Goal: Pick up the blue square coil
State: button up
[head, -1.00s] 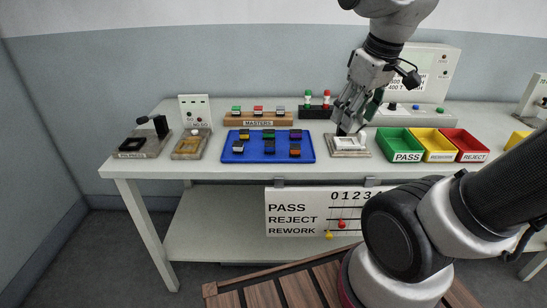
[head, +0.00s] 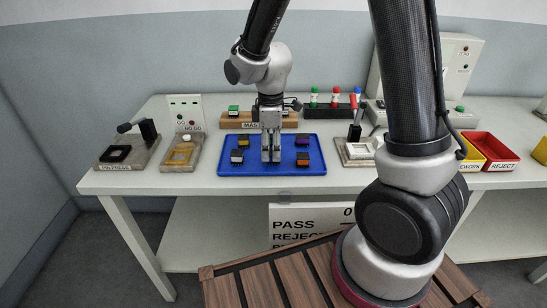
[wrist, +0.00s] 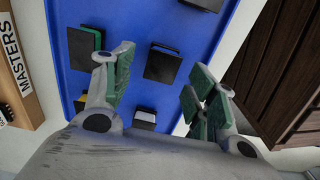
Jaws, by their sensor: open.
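Small dark square coils with coloured tops stand on a blue tray (head: 222,172). My gripper (head: 271,160) is over the middle of the tray, pointing down, and hides the middle coils in the head view. In the wrist view my gripper (wrist: 161,76) is open and empty, its green-padded fingers apart. A dark square coil (wrist: 162,65) lies beyond and between the fingertips, in the middle of the front row. Its coloured edge is too dim to call surely blue. A green-edged coil (wrist: 84,47) lies in the back row, beside the left finger.
Yellow (head: 243,140), purple (head: 302,140) and orange (head: 302,160) coils stand around my gripper on the tray. The wooden MASTERS rack (head: 230,124) is just behind. A fixture with an upright lever (head: 355,132) stands to the right, other fixtures to the left.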

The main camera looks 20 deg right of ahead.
notch_tip(320, 180, down, 2)
jog(key=shift+f, duration=0.2)
jog(key=c, duration=1.1)
